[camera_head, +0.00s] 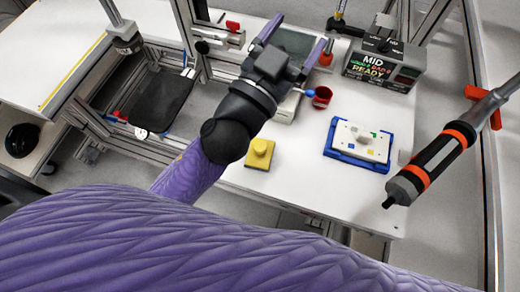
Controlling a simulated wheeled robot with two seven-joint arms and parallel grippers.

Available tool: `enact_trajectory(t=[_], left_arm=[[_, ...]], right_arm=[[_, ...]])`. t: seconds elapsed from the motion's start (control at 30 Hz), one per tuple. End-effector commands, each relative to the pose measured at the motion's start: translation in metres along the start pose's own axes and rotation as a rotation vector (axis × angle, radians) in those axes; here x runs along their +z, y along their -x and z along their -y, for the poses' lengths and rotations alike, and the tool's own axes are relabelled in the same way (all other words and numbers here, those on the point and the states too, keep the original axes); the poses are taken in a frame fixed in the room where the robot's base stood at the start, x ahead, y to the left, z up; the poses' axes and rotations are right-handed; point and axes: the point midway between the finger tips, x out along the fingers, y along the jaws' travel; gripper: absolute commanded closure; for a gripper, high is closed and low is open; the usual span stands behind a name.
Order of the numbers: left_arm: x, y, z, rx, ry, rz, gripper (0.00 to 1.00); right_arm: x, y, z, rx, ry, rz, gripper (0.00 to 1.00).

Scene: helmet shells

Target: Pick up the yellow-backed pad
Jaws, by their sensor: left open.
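The yellow-backed pad (261,153) lies on the white table, with a yellow knob standing up from its middle. It sits just right of my left wrist, apart from it and fully visible. My left gripper (293,38) reaches past the pad to the back of the table. A grey device with a dark top shows behind and between the fingers. My right gripper is not in view.
A red cup (321,97) stands right of my left gripper. A blue tray (329,150) holds a white plate with a knob. A labelled box (381,66) stands at the back right. A powered driver (437,160) hangs over the right edge. Table around the pad's right is clear.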

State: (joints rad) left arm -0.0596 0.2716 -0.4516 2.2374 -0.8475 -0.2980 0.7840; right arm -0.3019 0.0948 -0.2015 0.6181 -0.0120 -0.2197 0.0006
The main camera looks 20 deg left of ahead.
Motion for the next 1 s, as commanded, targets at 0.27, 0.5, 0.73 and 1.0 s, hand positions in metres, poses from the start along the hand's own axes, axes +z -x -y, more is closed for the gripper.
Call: enact_trajectory(t=[0.27,0.5,0.73,1.0], left_arm=[[0.017,0.061,-0.164,1.379,-0.476,-0.225,0.13],[0.141,0.092,-0.042,1.736,-1.012,0.886,0.13],[0.176,0.103,-0.015,1.677,-1.079,1.123,0.13],[0.219,0.124,-0.022,1.681,-1.078,1.117,0.13]], right_arm=[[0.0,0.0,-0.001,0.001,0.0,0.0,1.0],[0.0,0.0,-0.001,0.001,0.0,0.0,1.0],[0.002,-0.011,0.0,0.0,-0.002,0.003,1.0],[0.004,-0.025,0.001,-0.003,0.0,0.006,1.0]])
